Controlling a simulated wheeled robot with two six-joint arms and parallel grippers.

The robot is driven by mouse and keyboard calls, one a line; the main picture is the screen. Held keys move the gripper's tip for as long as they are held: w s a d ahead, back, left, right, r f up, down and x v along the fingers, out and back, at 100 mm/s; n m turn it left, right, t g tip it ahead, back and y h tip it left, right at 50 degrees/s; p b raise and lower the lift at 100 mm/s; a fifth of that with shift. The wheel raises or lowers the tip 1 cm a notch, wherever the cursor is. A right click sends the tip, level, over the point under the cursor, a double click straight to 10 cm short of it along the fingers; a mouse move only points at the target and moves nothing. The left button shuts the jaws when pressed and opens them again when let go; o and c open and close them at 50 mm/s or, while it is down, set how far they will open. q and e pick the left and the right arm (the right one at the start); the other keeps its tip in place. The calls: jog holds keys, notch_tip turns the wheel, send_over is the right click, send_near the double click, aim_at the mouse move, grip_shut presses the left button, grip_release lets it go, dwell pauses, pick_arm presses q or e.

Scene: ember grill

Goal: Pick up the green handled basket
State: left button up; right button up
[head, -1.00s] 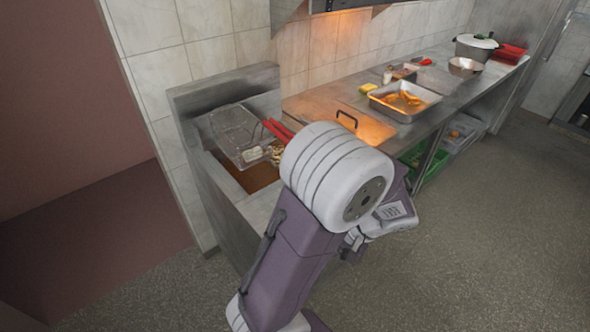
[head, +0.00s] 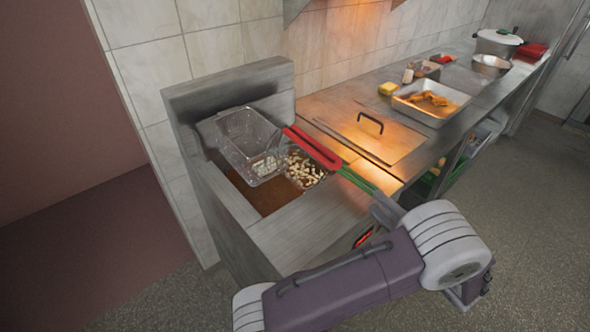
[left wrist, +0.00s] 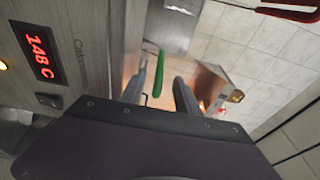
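The green handled basket (head: 305,170) sits in the fryer beside a second wire basket and holds pale pieces. Its green handle (head: 357,179) sticks out over the fryer's front edge towards my left gripper (head: 385,207). In the left wrist view the green handle (left wrist: 153,74) shows between the two spread fingers of my left gripper (left wrist: 163,88), closer to the left finger. The gripper is open and I see no grip on the handle. The depth between fingertips and handle is hard to tell. My right gripper is in no view.
The other basket (head: 250,148) has a red handle (head: 313,147) lying close alongside the green one. A flat lid (head: 375,138) with a black handle and a metal tray of food (head: 430,104) are on the counter to the right. The fryer's display (left wrist: 38,57) reads 148 C.

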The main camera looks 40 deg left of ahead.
aim_at(357, 181)
pick_arm(q)
jog(key=shift+d+r, duration=0.2)
jog(key=shift+d, duration=0.05)
jog(key=x, duration=0.3)
jog(key=shift+w+a, duration=0.1)
jog(key=shift+a, duration=0.2)
jog(key=x, duration=0.2)
jog(key=p+x, duration=0.1)
jog(key=x, duration=0.2)
jog(key=shift+w+a+f, duration=0.2)
jog(key=shift+w+a, duration=0.05)
jog(key=shift+w, duration=0.05)
grip_shut()
dwell(0.8)
